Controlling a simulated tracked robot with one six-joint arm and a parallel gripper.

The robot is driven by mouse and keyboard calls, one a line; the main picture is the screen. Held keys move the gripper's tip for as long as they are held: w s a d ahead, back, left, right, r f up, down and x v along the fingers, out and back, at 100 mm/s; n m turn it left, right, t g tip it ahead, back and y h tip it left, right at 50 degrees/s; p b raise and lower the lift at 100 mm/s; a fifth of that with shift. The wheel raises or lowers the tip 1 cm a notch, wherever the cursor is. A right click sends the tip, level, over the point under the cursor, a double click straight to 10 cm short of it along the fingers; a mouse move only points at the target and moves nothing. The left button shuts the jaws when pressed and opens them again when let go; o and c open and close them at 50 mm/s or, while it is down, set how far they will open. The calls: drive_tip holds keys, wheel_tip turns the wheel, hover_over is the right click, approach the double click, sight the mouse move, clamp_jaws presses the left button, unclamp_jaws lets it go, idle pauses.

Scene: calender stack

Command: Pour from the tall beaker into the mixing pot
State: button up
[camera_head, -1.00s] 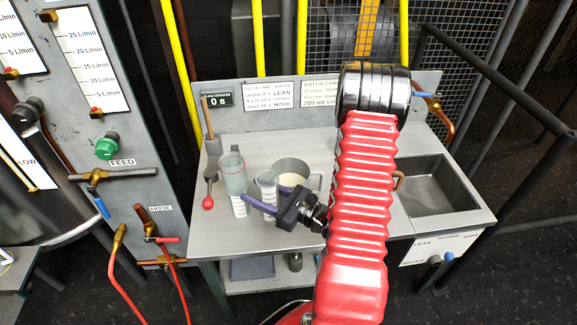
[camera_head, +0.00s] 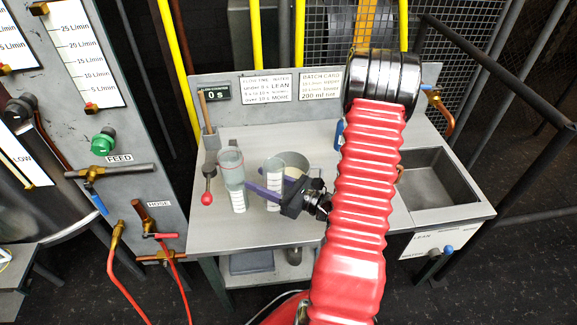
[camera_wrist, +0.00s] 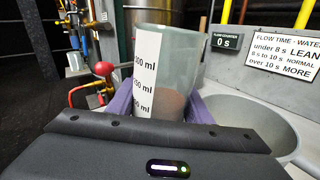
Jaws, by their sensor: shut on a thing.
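The tall beaker (camera_head: 274,173), clear with a white ml scale, stands about upright between the purple fingers of my gripper (camera_head: 263,191). My gripper is shut on it. In the wrist view the beaker (camera_wrist: 175,65) fills the middle; something brownish shows low through its wall, and I cannot tell whether that is its contents. The grey mixing pot (camera_head: 293,158) is close behind and right of the beaker in the head view, partly hidden by it. In the wrist view the pot (camera_wrist: 255,118) is at the right, its inside partly seen.
Another clear scaled vessel (camera_head: 231,170) stands just left of the beaker. A red-knobbed lever (camera_head: 208,185) and a holder with a wooden handle (camera_head: 207,125) are further left. A sink (camera_head: 440,180) is at the right. The counter (camera_head: 225,222) is clear in front.

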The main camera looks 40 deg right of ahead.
sight(265, 169)
drive_tip(key=m, duration=0.2)
drive_tip(key=d+r+m, duration=0.1)
drive_tip(key=m, duration=0.2)
drive_tip(key=r+m, duration=0.1)
drive_tip(key=m, duration=0.1)
drive_tip(key=shift+w+d+r+m+g+p, duration=0.1)
drive_tip(key=shift+w+d+m+g+p, duration=0.2)
drive_tip(key=shift+w+g+p, duration=0.1)
idle(0.4)
drive_tip(key=shift+a+m+p, duration=0.2)
drive_tip(key=shift+m+p, duration=0.35)
drive_tip(key=shift+m, duration=0.15)
idle(0.3)
drive_tip(key=shift+s+a+f+m+g+y+p, duration=0.1)
drive_tip(key=shift+f+m+g+y+p, duration=0.15)
drive_tip(key=shift+m, duration=0.55)
drive_tip(key=shift+s+f+m+g+y+p, duration=0.1)
drive_tip(key=shift+f+m+y+p, duration=0.2)
drive_tip(key=shift+m, duration=0.5)
idle(0.7)
drive_tip(key=shift+w+d+r+m+p, duration=0.3)
drive_tip(key=shift+d+r+m+p, duration=0.2)
drive_tip(key=shift+r+m, duration=0.25)
idle(0.8)
drive_tip(key=shift+d+f+m+p, duration=0.1)
drive_tip(key=shift+f+m+p, duration=0.1)
drive_tip(key=shift+m+p, duration=0.35)
idle(1.1)
